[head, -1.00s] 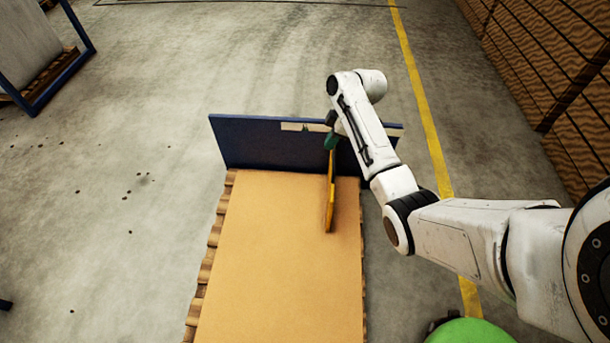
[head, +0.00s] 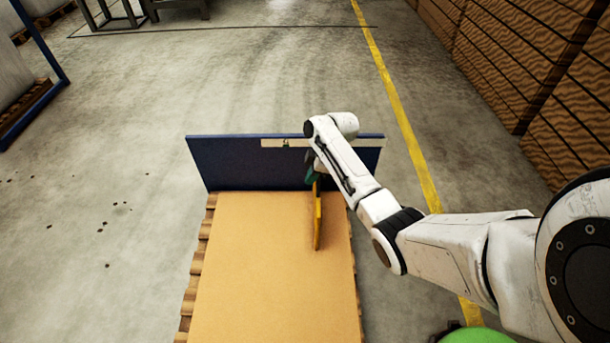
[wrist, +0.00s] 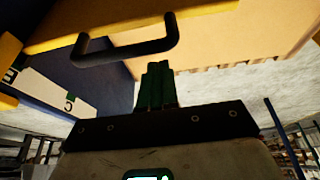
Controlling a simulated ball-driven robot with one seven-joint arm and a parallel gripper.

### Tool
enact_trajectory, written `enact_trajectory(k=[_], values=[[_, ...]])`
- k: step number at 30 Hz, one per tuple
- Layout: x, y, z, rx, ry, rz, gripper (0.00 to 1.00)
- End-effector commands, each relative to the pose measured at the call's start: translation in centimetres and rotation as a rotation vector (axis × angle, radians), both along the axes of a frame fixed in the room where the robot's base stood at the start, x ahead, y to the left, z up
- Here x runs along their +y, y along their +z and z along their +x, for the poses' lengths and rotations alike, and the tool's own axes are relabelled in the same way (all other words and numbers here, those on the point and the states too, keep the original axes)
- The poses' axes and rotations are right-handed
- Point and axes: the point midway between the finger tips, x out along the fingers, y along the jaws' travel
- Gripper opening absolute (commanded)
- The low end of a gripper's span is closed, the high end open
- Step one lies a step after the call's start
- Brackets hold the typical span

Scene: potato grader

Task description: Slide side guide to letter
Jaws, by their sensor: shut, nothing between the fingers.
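The side guide (head: 318,217) is a thin yellow plate standing on the tan bed (head: 260,265), right of its middle, near the blue end board. The guide's black bar handle (wrist: 127,47) is there too. My gripper (wrist: 158,82), with green fingers, is shut and empty, just beside the handle's right end; contact cannot be told. In the head view it is partly hidden by my arm.
The blue end board (head: 245,165) stands upright across the bed's far end. Open concrete floor lies to the left and beyond. A yellow floor line (head: 395,105) and stacked wooden crates (head: 520,60) are on the right.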

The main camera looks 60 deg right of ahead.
Motion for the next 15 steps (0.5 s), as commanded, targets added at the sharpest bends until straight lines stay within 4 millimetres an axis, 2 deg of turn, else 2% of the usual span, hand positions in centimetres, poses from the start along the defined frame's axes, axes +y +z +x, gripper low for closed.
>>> enact_trajectory(k=[4, 15], values=[[-0.39, -0.12, -0.63, -0.002, 0.001, -0.001, 0.00], [-0.44, -0.06, -0.79, 0.000, 0.001, 0.000, 0.00]])
